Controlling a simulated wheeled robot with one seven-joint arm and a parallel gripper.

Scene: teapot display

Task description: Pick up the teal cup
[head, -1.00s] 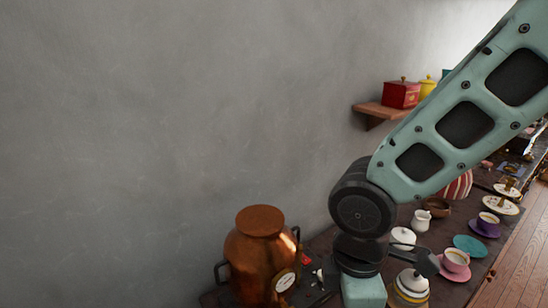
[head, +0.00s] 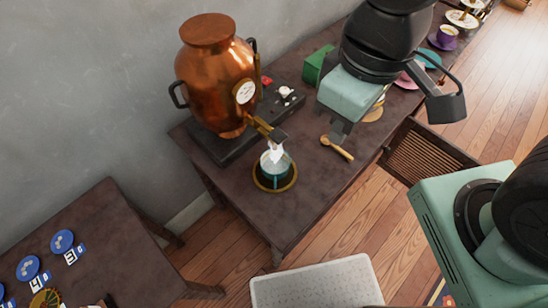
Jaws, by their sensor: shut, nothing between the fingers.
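The teal cup (head: 270,174) stands upright on a dark saucer with a gold rim (head: 257,180), near the front edge of the dark table. It is under the spout of the copper urn (head: 212,85). Something white shows between the spout and the cup's mouth; I cannot tell what it is. My gripper (head: 338,134) is shut and empty, pointing down above the table, to the right of the cup and apart from it.
A wooden spoon (head: 337,148) lies right of the cup, by my fingers. A slatted chair (head: 425,155) is at the right. A lower table with blue pieces (head: 62,241) is at left.

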